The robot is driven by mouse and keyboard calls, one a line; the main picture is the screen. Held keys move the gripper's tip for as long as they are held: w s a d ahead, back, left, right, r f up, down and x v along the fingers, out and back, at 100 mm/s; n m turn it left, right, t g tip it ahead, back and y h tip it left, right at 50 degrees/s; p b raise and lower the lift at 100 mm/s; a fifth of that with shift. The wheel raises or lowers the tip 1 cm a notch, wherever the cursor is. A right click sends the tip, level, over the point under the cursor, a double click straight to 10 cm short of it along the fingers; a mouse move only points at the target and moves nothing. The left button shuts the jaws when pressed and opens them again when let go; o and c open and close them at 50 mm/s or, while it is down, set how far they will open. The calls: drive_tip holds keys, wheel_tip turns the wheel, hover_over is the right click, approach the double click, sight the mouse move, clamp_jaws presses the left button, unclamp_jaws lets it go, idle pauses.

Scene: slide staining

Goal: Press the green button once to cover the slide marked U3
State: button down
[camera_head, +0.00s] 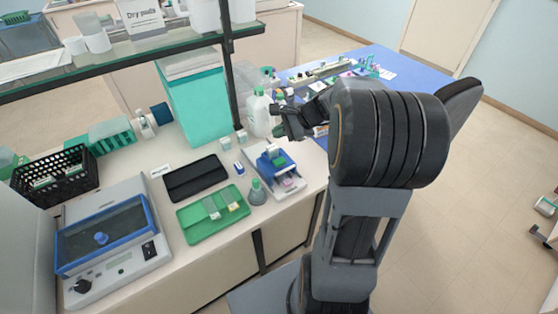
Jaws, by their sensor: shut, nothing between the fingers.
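My gripper (284,124) is shut and empty. It is in the air over the back right part of the bench, in front of a white bottle in the picture. A small white and blue device (281,181) stands on the bench below it, apart from it. A pinkish patch shows on the device's front part. A green tray (189,223) holds slides with pale and yellowish parts (222,204). No U3 marking is readable anywhere.
A dark flat tray (196,178) lies behind the green tray. A grey-green flask (257,193) stands between the green tray and the device. A white bottle (258,112) and a teal box (196,105) stand behind. A blue-lidded machine (106,237) fills the left. A shelf (120,62) overhangs the bench.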

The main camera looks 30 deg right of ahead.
idle(0.3)
drive_tip(key=b, duration=0.7)
approach(273, 161)
drive_tip(key=w+a+f, duration=0.2)
drive_tip(key=w+a, duration=0.1)
drive_tip(key=shift+w+a+f, duration=0.2)
drive_tip(key=shift+a+f, duration=0.1)
drive_tip(key=shift+f, duration=0.1)
idle(1.4)
drive_tip(key=shift+f+b, duration=0.35)
drive_tip(key=shift+b, duration=0.1)
drive_tip(key=shift+f+b, duration=0.55)
drive_tip(key=shift+f, duration=0.15)
idle(0.6)
drive_tip(key=shift+r, duration=0.2)
drive_tip(key=shift+r+p, duration=0.9)
drive_tip(key=shift+r, duration=0.05)
drive_tip(key=shift+r+p, duration=2)
drive_tip(key=shift+r, duration=0.5)
